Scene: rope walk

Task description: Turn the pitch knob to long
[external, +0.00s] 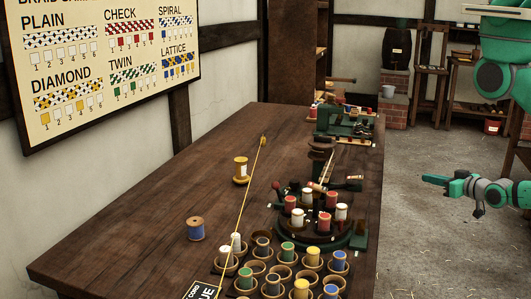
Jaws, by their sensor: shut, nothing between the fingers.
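A green round braiding machine (318,228) stands on the right side of the dark table, with red and white spools on its top. Small levers or fittings show behind it. I cannot make out which part is the pitch knob, nor any long mark; they are too small or hidden. My gripper (426,179) is shut and empty. It is in the air to the right of the table, pointing left toward the machine and clear of it.
A second green device (345,124) stands at the table's far end. Several spools in round holders crowd the front. A yellow cord crosses the table.

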